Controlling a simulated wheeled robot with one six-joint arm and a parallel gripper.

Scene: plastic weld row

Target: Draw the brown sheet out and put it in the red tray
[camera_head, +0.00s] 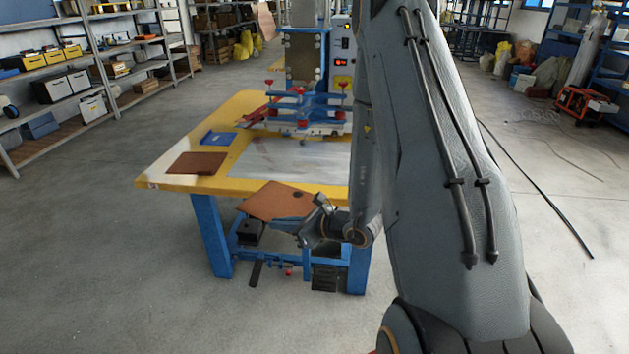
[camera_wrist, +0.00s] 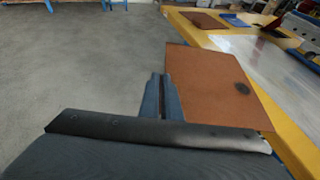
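A large brown sheet (camera_head: 275,201) hangs level in front of the yellow table's near edge. It also fills the middle of the wrist view (camera_wrist: 215,82), with a dark round spot on it. My gripper (camera_head: 317,208) is at one edge of this sheet, and its narrow fingers (camera_wrist: 160,92) look shut on that edge. A flat reddish-brown piece (camera_head: 195,163) lies on the table's left corner; I cannot tell if it is a sheet or a tray. A red object (camera_head: 258,113) lies left of the press, and I cannot make out whether it is a tray.
The yellow table (camera_head: 160,180) has blue legs and a pale plate (camera_head: 290,160) under the blue press (camera_head: 305,105). A small blue tray-like piece (camera_head: 218,138) lies behind the reddish-brown piece. The floor (camera_head: 90,250) to the left is clear. Shelves (camera_head: 85,75) stand behind.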

